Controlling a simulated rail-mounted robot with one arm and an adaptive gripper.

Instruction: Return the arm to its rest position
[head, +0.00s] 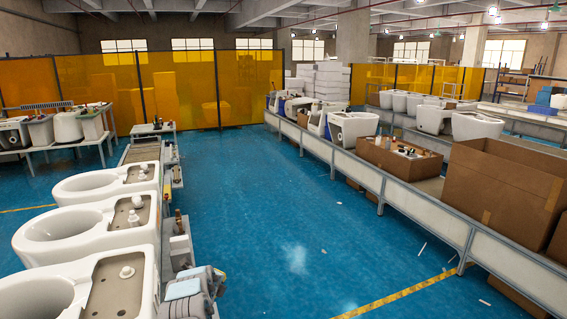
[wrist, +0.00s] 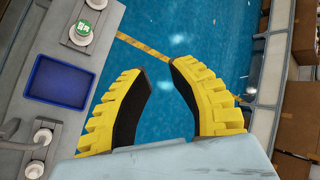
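My gripper (wrist: 159,72) shows in the wrist view, with two yellow ribbed fingers that have black inner pads. The fingers are apart, with a clear gap between the tips, and nothing is held between them. Blue floor shows through the gap. The fingers hang over the floor, to the right of a grey work surface (wrist: 22,103). I cannot make out the gripper in the head view.
A blue tray (wrist: 58,82) and white fittings, one green-topped (wrist: 83,30), lie left of the fingers. White toilets (head: 85,230) line the left. A conveyor (head: 425,215) with cardboard boxes (head: 505,185) runs along the right.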

